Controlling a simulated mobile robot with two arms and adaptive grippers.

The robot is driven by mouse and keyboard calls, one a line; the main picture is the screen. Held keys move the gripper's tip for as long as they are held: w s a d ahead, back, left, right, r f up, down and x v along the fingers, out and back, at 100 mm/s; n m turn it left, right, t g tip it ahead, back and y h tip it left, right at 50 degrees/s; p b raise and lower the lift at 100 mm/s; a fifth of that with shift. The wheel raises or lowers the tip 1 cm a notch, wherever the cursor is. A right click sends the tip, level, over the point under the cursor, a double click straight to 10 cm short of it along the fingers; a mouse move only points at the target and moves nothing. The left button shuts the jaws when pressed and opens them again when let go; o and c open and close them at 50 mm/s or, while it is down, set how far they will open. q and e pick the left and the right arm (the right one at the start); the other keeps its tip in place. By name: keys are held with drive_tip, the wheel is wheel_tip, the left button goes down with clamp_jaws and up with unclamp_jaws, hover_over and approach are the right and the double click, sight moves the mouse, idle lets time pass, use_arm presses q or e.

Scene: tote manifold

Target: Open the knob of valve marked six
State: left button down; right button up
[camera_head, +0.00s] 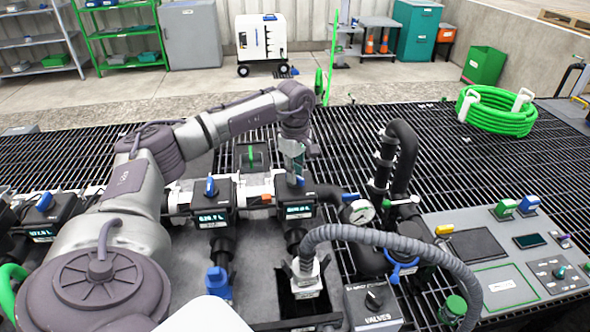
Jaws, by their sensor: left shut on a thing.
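A row of black valve units with small displays runs across the middle. My left arm reaches in from the left, and its gripper (294,172) points down at the valve unit (296,205) right of the middle. The gripper is shut on the knob on top of that unit; the fingers mostly hide this knob, so I cannot tell how it is turned. The neighbouring valve to the left has a blue knob (210,186), and another blue knob (44,201) shows at the far left. I cannot read a six on any valve. My right gripper is not in view.
A pressure gauge (361,212) and thick black pipes stand right of the held valve. A grey corrugated hose (420,243) arches in front. A control panel (505,262) lies at the right, and a coiled green hose (497,112) rests on the grating behind.

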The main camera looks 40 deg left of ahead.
use_arm(q)
drive_tip(key=n+p, duration=0.1)
drive_tip(key=n, duration=0.4)
drive_tip(key=shift+r+n, duration=0.1)
drive_tip(key=shift+n, duration=0.2)
drive_tip(key=shift+n+p, duration=0.5)
drive_tip(key=shift+n, duration=1.5)
drive_tip(key=c, duration=1.1)
unclamp_jaws()
drive_tip(key=shift+c, duration=0.2)
wheel_tip(320, 180, up, 12)
